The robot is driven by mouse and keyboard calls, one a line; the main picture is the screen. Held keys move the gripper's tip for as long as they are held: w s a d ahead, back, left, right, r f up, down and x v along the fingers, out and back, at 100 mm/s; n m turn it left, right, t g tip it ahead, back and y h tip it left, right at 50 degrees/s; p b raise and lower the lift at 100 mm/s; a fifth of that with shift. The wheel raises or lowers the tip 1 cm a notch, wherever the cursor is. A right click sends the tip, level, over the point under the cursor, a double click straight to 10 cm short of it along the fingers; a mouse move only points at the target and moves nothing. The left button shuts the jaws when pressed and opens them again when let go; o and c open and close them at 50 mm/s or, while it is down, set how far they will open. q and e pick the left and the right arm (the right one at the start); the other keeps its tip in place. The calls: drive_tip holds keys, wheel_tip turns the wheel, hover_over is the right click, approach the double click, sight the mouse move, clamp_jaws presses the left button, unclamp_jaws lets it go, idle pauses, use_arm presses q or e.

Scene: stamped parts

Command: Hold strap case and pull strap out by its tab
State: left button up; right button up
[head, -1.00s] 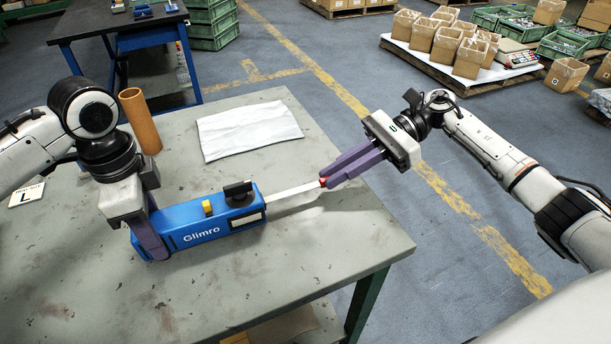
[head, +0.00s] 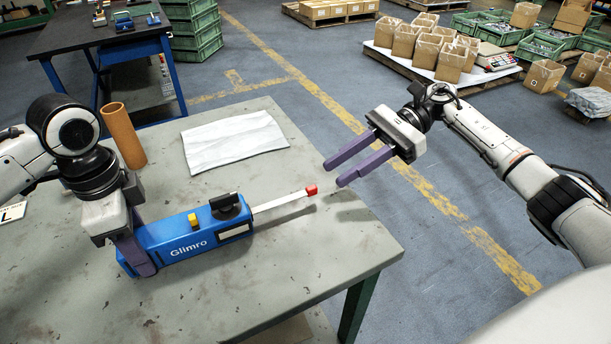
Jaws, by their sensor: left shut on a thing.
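The blue strap case (head: 185,246), marked Glimro, lies on the table with a yellow button and a black knob on top. My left gripper (head: 140,262) is shut on the case's left end. A white strap (head: 280,203) sticks out of the case's right end and points right. The red tab (head: 311,190) is at the strap's outer end. My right gripper (head: 332,174) is open and empty, just beyond the tab to the upper right. Its two purple fingers are apart and do not touch the tab.
The grey table (head: 290,270) carries a folded white cloth (head: 233,140) and an upright brown tube (head: 123,135). A label card (head: 12,213) lies at the left edge. The front right of the table is bare. Cartons (head: 450,60) stand on a pallet beyond.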

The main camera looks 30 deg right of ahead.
use_arm(q)
drive_tip(key=shift+a, duration=0.1)
use_arm(e)
drive_tip(key=v, duration=0.7)
drive_tip(key=shift+d, duration=0.15)
use_arm(q)
drive_tip(key=o, duration=1.4)
wheel_tip(320, 180, up, 12)
